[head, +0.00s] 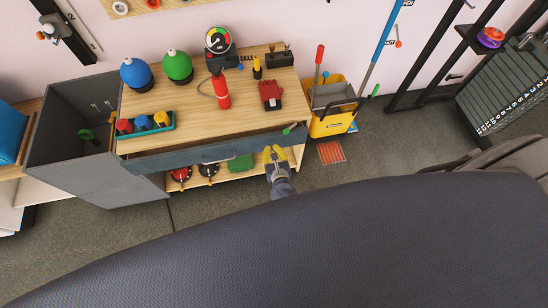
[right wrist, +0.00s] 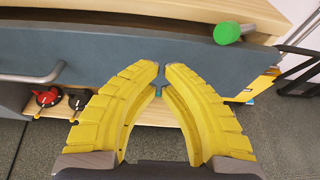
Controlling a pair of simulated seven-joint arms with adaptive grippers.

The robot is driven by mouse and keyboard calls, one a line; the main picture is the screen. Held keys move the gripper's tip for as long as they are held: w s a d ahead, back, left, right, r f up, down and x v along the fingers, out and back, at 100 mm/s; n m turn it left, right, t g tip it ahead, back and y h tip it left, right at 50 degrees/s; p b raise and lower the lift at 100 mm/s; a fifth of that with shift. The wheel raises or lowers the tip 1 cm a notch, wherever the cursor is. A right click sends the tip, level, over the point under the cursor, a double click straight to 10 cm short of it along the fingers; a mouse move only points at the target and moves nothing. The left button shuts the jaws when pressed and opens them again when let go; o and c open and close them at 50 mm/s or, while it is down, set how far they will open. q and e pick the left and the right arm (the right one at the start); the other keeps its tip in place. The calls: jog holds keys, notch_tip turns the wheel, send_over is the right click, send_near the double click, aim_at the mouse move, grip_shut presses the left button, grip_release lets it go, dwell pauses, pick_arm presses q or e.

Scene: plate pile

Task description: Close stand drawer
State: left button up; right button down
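The stand (head: 190,86) has a light wood top. Its drawer (head: 150,161) has a blue-grey front that sticks out a little past the top, with a dark gap behind its upper edge. The drawer front also fills the upper part of the right wrist view (right wrist: 110,62). A grey bar handle (head: 232,157) is on it. My right gripper (head: 274,150) has yellow fingers and is in front of the drawer's right part. Its tips (right wrist: 162,68) are nearly together with nothing between them; contact with the front is unclear. My left gripper is not in view.
A green-ended tool (right wrist: 227,33) juts over the drawer's edge at the right. A lower shelf holds red-and-black items (head: 181,174) and a green block (head: 240,162). A yellow mop bucket (head: 333,122) stands right of the stand. A grey cabinet (head: 70,150) adjoins its left.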

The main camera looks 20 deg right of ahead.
aim_at(269, 140)
jog(key=shift+w+d, duration=0.2)
jog(key=shift+w, duration=1.4)
